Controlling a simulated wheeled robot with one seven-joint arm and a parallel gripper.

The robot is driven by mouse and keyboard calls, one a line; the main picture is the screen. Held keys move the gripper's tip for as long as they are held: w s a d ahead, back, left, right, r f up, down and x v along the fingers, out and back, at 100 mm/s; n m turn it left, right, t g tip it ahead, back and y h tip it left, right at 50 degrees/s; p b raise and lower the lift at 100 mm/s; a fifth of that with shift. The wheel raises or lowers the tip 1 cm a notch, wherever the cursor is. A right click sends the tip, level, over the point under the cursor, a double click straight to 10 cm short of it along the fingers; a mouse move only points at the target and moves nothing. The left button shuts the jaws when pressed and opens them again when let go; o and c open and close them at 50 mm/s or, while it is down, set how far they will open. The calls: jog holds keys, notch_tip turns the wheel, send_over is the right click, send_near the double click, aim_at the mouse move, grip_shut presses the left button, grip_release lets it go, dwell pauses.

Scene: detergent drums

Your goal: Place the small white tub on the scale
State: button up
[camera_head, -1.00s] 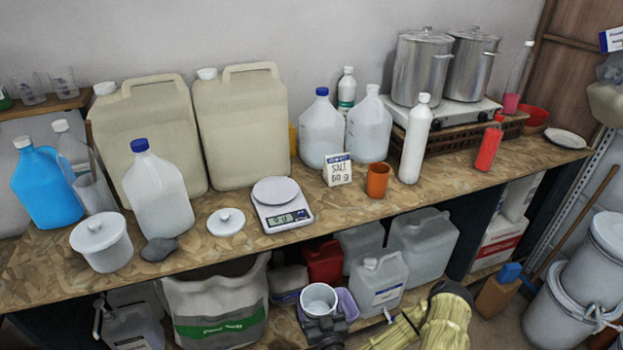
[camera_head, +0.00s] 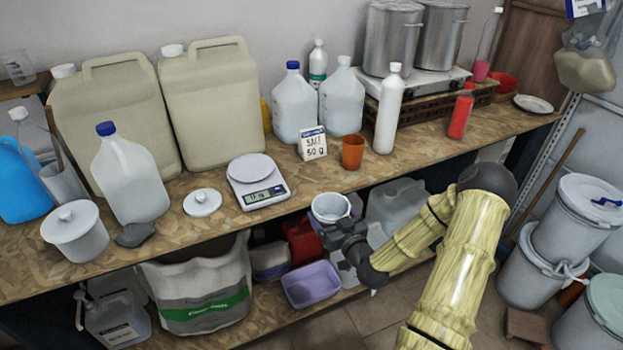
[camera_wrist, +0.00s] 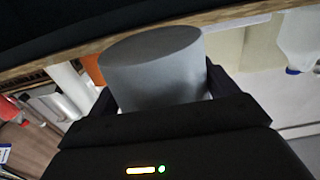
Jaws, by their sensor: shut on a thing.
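The small white tub (camera_head: 331,208) is open at the top and looks empty. It is held upright or nearly so in front of the counter's front edge, to the right of the scale. My gripper (camera_head: 340,226) is shut on it; in the wrist view the tub (camera_wrist: 155,68) sits between the two dark fingers. The scale (camera_head: 258,183) stands near the counter's front edge, with a bare round plate and a lit display whose digits are too small to read surely. The tub is apart from the scale.
A white lid (camera_head: 202,203) lies left of the scale. An orange cup (camera_head: 353,152) and a salt box (camera_head: 312,144) stand to its right, with jugs (camera_head: 295,105) behind. A lilac basin (camera_head: 311,286) is on the lower shelf.

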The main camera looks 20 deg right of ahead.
jog(key=d+r, duration=0.3)
jog(key=r, duration=0.6)
jog(key=shift+s+d, duration=0.15)
jog(key=shift+s, duration=0.1)
jog(key=shift+r, duration=0.1)
